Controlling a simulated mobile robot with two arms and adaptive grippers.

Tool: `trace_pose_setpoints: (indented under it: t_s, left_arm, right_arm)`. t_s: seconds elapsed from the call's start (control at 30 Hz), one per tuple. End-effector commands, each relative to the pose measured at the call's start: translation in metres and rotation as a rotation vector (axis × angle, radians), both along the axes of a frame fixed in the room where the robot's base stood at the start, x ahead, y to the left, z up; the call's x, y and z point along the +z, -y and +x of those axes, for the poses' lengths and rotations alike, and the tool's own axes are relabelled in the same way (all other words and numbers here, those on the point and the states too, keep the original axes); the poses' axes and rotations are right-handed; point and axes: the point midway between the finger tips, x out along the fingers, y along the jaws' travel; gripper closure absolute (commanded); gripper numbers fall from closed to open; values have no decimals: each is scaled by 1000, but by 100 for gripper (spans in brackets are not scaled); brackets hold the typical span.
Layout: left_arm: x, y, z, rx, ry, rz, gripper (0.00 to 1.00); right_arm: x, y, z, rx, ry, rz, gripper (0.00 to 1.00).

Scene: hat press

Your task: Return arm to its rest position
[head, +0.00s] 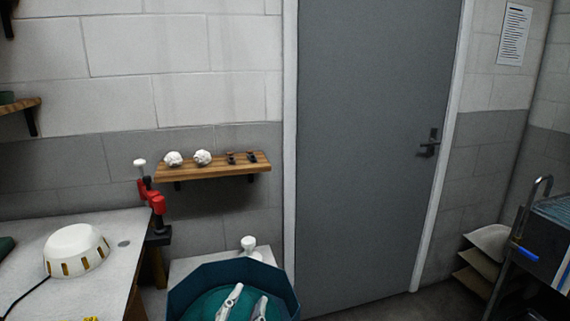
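Two pale, elongated parts (243,304) show at the bottom edge, over or inside a dark teal, many-sided tub (282,283). I cannot tell whether they belong to my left gripper, and no opening between fingertips can be read. I see no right gripper. A white dome with slots around its rim (75,243) sits on the grey worktable (40,222) at the left, with a black cord running from it.
A red and black upright device (157,204) stands by the table's corner. A wooden wall shelf (213,170) holds two white crumpled balls and small dark items. A grey door (375,130) is shut. A metal cart (550,235) stands at the right. Floor by the door looks clear.

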Motion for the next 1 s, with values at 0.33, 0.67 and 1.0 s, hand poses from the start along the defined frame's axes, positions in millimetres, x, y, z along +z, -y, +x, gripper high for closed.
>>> trace_pose_setpoints:
  t_s: [0.33,0.67,1.0]
  left_arm:
    - [-178,-107,-115,298,-822,-152,65]
    - [-237,-129,-248,358,-1329,-183,65]
    - [-315,-126,-240,360,-1392,-171,65]
  right_arm:
    - [0,0,0,0,1,0,100]
    - [0,0,1,0,1,0,100]
    - [7,0,2,0,3,0,100]
